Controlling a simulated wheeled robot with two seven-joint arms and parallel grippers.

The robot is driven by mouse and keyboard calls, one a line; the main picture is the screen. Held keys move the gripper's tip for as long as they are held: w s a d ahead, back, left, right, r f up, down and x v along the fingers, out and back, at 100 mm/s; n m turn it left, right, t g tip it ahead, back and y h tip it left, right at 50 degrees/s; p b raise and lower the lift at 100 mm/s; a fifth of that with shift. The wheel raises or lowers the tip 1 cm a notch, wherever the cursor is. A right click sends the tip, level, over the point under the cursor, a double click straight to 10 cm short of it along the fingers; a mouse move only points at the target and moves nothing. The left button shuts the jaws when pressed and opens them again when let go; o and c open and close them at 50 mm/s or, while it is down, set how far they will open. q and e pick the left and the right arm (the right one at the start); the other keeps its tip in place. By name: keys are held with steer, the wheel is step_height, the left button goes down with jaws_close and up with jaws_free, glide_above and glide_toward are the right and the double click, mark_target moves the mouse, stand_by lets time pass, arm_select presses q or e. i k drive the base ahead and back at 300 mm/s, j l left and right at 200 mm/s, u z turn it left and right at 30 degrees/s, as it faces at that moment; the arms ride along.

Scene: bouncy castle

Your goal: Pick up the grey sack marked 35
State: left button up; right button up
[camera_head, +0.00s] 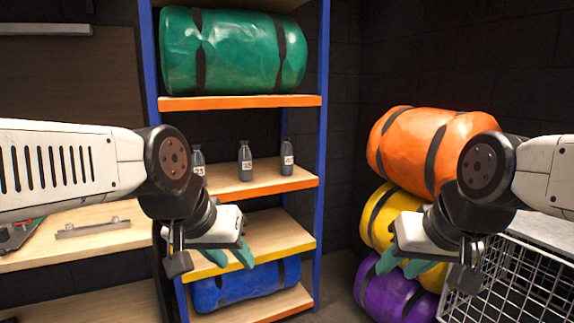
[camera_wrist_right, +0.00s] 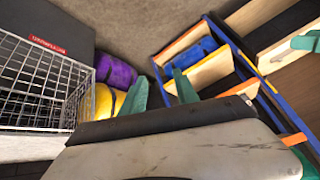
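Three small dark grey sacks with narrow necks and white labels stand on the middle shelf (camera_head: 268,185) in the head view. They are a left one (camera_head: 198,158), a middle one (camera_head: 245,163) and a right one (camera_head: 287,158). The labels are too small to read surely, so I cannot tell which is marked 35. My arm partly covers the left sack. My left gripper (camera_head: 231,258) is open and empty, in front of and below that shelf. My right gripper (camera_head: 404,265) is open and empty, further right; its green fingers are apart in the right wrist view (camera_wrist_right: 160,92).
A green roll (camera_head: 235,50) lies on the top shelf and a blue one (camera_head: 245,285) on the bottom. Orange (camera_head: 415,145), yellow (camera_head: 380,215) and purple (camera_head: 390,295) rolls are stacked right of the rack. A wire basket (camera_head: 515,285) stands at lower right. A workbench (camera_head: 90,235) is at left.

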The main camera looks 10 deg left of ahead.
mark_target(245, 160)
steer(key=u, duration=0.55)
steer(key=i, duration=0.7)
steer(key=i+j+z, duration=0.1)
steer(key=i, duration=0.55)
steer(key=i+j, duration=0.15)
steer(key=i, duration=0.55)
